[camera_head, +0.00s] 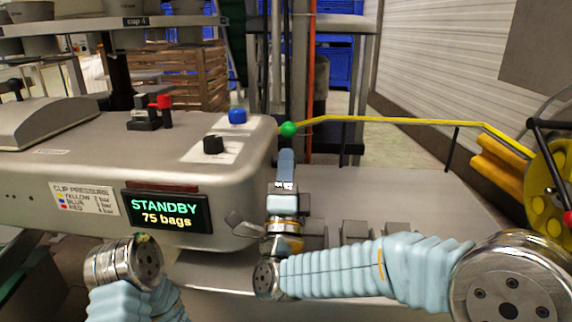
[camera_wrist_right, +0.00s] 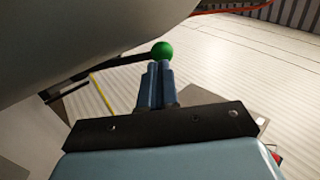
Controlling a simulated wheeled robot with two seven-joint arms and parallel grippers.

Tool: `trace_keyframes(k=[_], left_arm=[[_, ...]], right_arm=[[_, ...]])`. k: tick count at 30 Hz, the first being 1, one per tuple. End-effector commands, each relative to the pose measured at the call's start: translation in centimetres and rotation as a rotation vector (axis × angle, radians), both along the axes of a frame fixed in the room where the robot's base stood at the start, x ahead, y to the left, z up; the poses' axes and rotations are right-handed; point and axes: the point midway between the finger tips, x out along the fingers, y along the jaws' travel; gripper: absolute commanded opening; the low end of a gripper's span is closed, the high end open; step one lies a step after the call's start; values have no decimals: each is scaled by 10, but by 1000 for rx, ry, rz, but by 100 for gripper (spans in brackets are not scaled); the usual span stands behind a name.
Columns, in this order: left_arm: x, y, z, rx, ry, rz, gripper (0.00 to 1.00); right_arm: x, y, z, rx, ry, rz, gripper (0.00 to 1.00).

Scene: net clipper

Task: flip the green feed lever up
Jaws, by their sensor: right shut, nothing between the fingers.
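The green feed lever's round knob (camera_head: 288,129) shows at the right end of the grey machine housing in the head view. In the right wrist view the green knob (camera_wrist_right: 162,50) sits just past my fingertips, and a dark rod runs from its left side toward the housing. My right gripper (camera_head: 286,154) is shut and empty, pointing at the knob from just below it in the head view. In the wrist view its fingertips (camera_wrist_right: 160,66) overlap the knob's lower edge; I cannot tell whether they touch. My left arm shows at lower left, but its gripper is out of view.
The machine's display (camera_head: 167,212) reads STANDBY, 75 bags. A blue knob (camera_head: 237,116) and a black knob (camera_head: 213,144) stand on top of the housing. A yellow strand (camera_head: 400,121) runs right from near the green knob to a yellow reel (camera_head: 550,175).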

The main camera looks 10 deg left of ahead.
Motion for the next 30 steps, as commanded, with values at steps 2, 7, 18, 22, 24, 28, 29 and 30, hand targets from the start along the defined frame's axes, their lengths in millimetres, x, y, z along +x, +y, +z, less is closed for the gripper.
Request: trace_keyframes(k=[2, 7, 18, 22, 24, 28, 29, 30], left_arm=[[-2, -15, -2, -27, -14, -24, 60], [-1, -21, -18, -39, -24, -28, 60], [0, -19, -17, -35, -25, -25, 60], [0, -18, -21, -33, -26, -23, 60], [1, -17, -25, -32, -26, -22, 60], [2, -13, -37, -27, -29, -16, 60], [2, -12, -39, -25, -29, -15, 60], [3, -11, -43, -23, -30, -12, 60]], right_arm=[[0, 0, -1, 2, 4, -1, 0], [2, -1, 2, 2, 38, -2, 0], [3, 0, 7, 0, 49, 0, 0], [-3, 0, 1, 0, 50, 1, 0], [-11, 0, -6, 0, 50, 2, 0], [-34, -1, -25, -2, 50, 4, 0], [-40, -2, -29, -1, 50, 3, 0], [-49, -2, -35, -2, 50, 4, 0]])
